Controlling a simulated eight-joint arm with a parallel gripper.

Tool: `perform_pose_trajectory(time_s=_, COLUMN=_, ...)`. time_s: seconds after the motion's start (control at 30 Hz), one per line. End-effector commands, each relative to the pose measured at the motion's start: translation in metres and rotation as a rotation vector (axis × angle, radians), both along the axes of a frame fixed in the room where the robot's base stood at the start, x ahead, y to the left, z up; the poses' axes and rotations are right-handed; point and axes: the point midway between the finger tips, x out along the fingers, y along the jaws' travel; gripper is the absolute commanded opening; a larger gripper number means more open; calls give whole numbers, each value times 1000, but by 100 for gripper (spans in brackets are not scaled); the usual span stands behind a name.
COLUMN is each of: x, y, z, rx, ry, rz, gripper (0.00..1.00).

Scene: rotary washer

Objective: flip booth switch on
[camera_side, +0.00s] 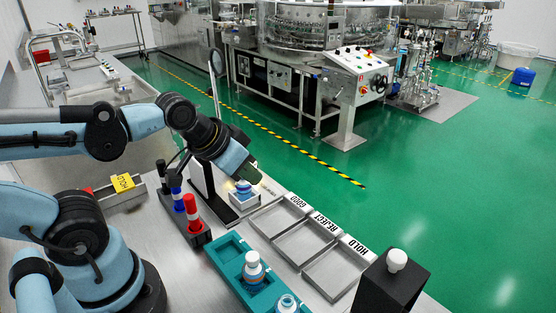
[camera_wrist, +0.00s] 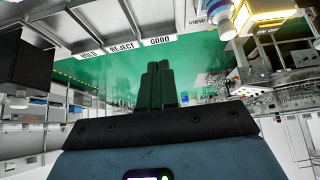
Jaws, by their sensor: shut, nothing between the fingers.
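The viewing booth shows in the side view as a dark upright panel (camera_side: 203,180) with a small pale tray in front. A blue-and-white vial (camera_side: 243,190) stands there, with a warm glow around it. My gripper (camera_side: 252,175) is just above and right of the vial in the side view. Its dark fingers (camera_wrist: 160,68) are together and empty.
Trays labelled GOOD (camera_side: 278,217), REJECT (camera_side: 308,241) and HOLD (camera_side: 338,268) lie right of the booth. A red-and-blue marker rack (camera_side: 197,238) and a teal vial holder (camera_side: 232,262) stand nearer. A black box (camera_side: 385,287) is at front right.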

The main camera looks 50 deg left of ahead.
Motion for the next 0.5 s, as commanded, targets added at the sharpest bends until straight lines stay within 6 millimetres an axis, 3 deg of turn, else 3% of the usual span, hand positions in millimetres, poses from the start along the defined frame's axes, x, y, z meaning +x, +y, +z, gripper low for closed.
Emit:
perform_pose_trajectory(time_s=0.27, x=7, y=8, z=8, rx=-22, ry=27, rz=72, gripper=0)
perform_pose_trajectory(time_s=0.5, x=32, y=40, z=33, rx=-108, ry=126, rz=373, gripper=0)
